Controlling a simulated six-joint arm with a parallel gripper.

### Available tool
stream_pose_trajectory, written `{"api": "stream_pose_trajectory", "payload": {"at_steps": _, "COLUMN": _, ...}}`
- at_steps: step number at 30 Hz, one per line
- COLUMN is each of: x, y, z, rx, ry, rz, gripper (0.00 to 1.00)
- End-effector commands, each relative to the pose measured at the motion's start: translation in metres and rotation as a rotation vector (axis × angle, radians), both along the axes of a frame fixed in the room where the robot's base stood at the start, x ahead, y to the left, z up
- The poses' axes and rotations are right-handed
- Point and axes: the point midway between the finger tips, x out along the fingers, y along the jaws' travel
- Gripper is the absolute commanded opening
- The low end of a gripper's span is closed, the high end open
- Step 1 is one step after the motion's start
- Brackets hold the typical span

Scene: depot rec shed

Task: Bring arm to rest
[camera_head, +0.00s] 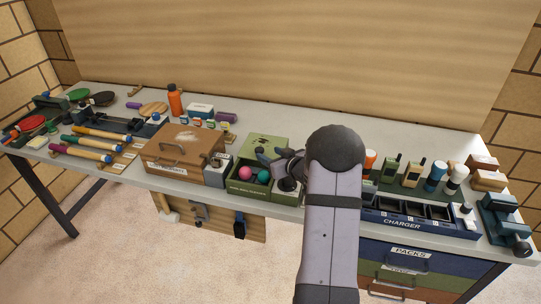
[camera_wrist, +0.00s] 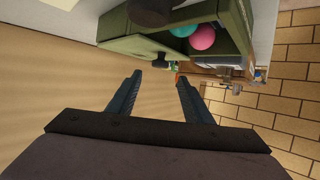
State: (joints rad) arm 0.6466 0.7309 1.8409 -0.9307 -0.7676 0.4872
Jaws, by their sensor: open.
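My arm reaches from the bottom of the head view up over the bench, bent at a dark rounded joint. My gripper (camera_head: 268,156) is at the open green box (camera_head: 246,187), by its raised lid. In the wrist view my gripper (camera_wrist: 160,80) has its two dark fingers apart with nothing between them. The green box (camera_wrist: 235,22) shows beyond the fingers at the top of that view. It holds a pink ball (camera_head: 246,173) and a teal ball (camera_head: 263,177). I cannot tell whether the fingers touch the box.
A brown case (camera_head: 183,160) stands left of the box. The charger tray (camera_head: 420,213), radios and bottles stand to the right, with a teal vise (camera_head: 503,216) at the end. Paddles and rolled handles lie on the left.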

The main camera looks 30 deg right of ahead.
Motion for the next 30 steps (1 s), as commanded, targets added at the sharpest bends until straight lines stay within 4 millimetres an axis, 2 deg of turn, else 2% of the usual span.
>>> {"api": "stream_pose_trajectory", "payload": {"at_steps": 11, "x": -0.001, "y": 0.007, "z": 0.003, "rx": -0.018, "ry": 0.037, "rz": -0.022, "gripper": 0.46}}
{"api": "stream_pose_trajectory", "payload": {"at_steps": 14, "x": -0.007, "y": 0.019, "z": 0.004, "rx": -0.04, "ry": 0.1, "rz": -0.055, "gripper": 0.46}}
{"api": "stream_pose_trajectory", "payload": {"at_steps": 17, "x": -0.022, "y": 0.038, "z": 0.004, "rx": -0.067, "ry": 0.201, "rz": -0.099, "gripper": 0.46}}
{"api": "stream_pose_trajectory", "payload": {"at_steps": 20, "x": -0.052, "y": 0.066, "z": 0.001, "rx": -0.086, "ry": 0.337, "rz": -0.14, "gripper": 0.46}}
{"api": "stream_pose_trajectory", "payload": {"at_steps": 23, "x": -0.096, "y": 0.1, "z": -0.005, "rx": -0.09, "ry": 0.497, "rz": -0.161, "gripper": 0.46}}
{"api": "stream_pose_trajectory", "payload": {"at_steps": 30, "x": -0.226, "y": 0.186, "z": -0.02, "rx": -0.058, "ry": 0.876, "rz": -0.118, "gripper": 0.46}}
